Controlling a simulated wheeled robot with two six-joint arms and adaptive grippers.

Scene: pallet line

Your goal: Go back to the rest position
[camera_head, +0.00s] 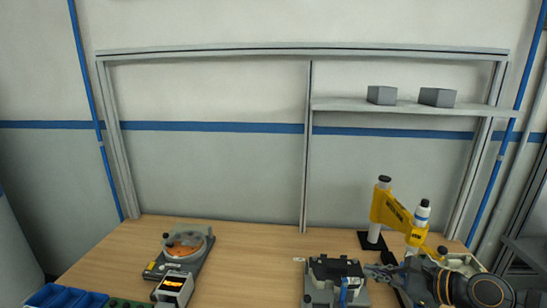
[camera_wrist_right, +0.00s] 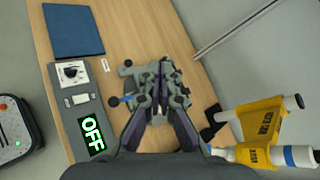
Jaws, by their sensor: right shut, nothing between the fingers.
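My right gripper (camera_head: 374,271) comes in from the lower right in the head view, with its fingers next to a grey and black clamp fixture (camera_head: 325,270) on the wooden table. In the right wrist view, the gripper (camera_wrist_right: 161,68) is shut and empty, and its fingers hide part of the fixture (camera_wrist_right: 178,92). Whether the fingertips touch the fixture cannot be told. A blue lever (camera_head: 344,291) shows on the fixture's front. My left gripper is in neither view.
A yellow arm press (camera_head: 390,211) stands right of the fixture, close to my right arm. A grey device with an orange disc (camera_head: 184,243) and blue bins (camera_head: 62,297) are at left. An OFF display (camera_wrist_right: 92,132) shows in the wrist view. The table's middle (camera_head: 250,260) is clear.

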